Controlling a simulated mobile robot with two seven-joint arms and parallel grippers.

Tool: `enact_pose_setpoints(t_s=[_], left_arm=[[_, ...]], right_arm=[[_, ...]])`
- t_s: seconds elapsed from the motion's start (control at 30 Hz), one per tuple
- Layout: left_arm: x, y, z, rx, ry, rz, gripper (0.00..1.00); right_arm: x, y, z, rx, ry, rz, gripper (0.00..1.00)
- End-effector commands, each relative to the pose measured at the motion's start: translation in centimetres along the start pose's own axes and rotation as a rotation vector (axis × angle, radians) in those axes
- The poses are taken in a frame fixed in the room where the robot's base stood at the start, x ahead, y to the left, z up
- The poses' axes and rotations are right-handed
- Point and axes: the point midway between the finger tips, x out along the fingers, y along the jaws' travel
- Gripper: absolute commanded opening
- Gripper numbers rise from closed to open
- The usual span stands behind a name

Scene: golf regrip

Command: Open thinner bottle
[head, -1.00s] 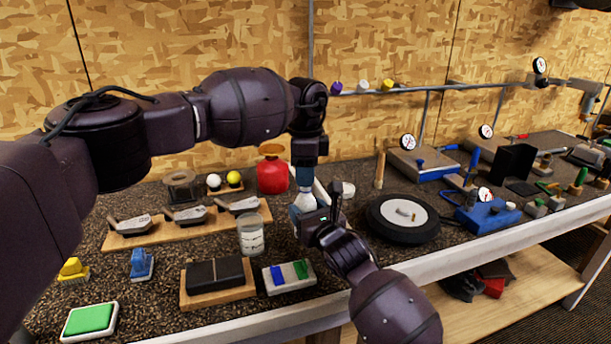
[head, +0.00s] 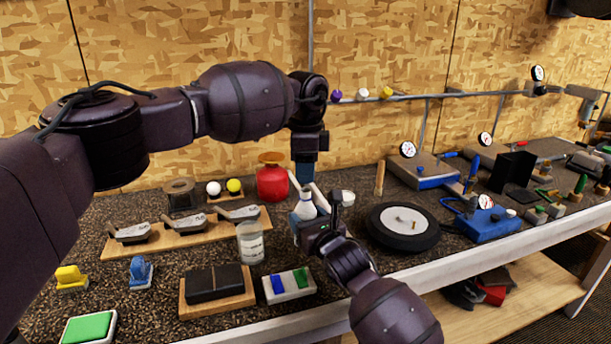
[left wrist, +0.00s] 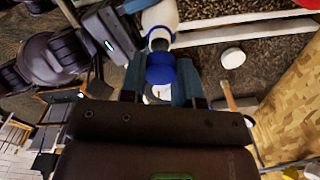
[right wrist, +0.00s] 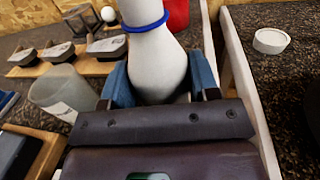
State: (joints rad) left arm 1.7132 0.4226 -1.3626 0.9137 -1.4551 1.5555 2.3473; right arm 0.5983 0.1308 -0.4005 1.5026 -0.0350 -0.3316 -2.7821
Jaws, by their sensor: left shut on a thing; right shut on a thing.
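The thinner bottle (head: 305,207), white with a blue ring at its neck, stands roughly upright in my right gripper (head: 304,222). The right wrist view shows the bottle (right wrist: 155,60) between the blue fingers (right wrist: 160,85); its top is out of frame. My left gripper (head: 305,180) points down just above the bottle. In the left wrist view its fingers (left wrist: 158,85) are shut on a blue cap (left wrist: 160,70), with the white bottle (left wrist: 160,18) close beyond. I cannot tell whether the cap still touches the neck.
A clear labelled cup (head: 251,242) stands left of the bottle and a red can (head: 272,182) behind it. A white round lid (head: 346,197) and a black wheel (head: 402,226) are to the right. Club heads (head: 185,228) lie on a wooden rack.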

Motion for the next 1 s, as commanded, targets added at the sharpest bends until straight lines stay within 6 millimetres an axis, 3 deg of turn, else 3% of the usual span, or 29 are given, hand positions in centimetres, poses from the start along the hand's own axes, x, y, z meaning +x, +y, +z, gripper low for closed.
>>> enact_pose_setpoints(t_s=[0.2,0.43,0.47,0.6,0.63,1.0], left_arm=[[-2.3,0.0,0.0,0.0,0.0,-0.001,0.01],[-2.4,0.0,0.0,0.0,0.0,0.0,0.01],[-2.4,0.0,0.0,0.0,0.0,0.0,0.01],[-2.4,0.0,0.0,-0.001,0.0,0.0,0.01],[-2.4,0.0,0.0,-0.001,0.0,0.0,0.01],[-2.6,0.0,0.0,0.0,0.0,-0.003,0.01]], right_arm=[[0.0,0.0,-0.1,0.001,0.002,0.0,0.0],[0.0,0.0,-0.1,0.001,0.002,0.0,0.0],[0.0,0.0,-0.1,0.001,0.002,0.0,0.6],[0.0,0.0,-0.1,0.001,0.001,0.0,0.81],[0.0,0.0,-0.1,0.001,0.001,0.0,0.85],[-0.5,0.0,0.0,-0.001,0.001,-0.001,0.85]])
